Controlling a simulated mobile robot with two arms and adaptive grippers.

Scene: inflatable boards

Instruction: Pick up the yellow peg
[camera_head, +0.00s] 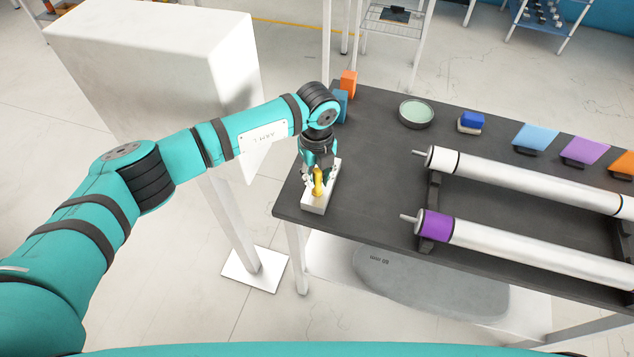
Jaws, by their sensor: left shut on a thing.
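The yellow peg (318,182) stands at a white block (316,208) near the left end of the dark table. My left gripper (319,172) reaches down from above and is shut on the peg. The fingers hide part of the peg, and I cannot tell whether its lower end is still in the block or just above it. My right gripper is not in view.
Orange (348,83) and blue (341,104) blocks stand behind my left wrist. A round green dish (416,113) and a blue-and-white block (470,122) lie along the back. Two long rollers (540,180) fill the table's right. A white column (165,80) stands left.

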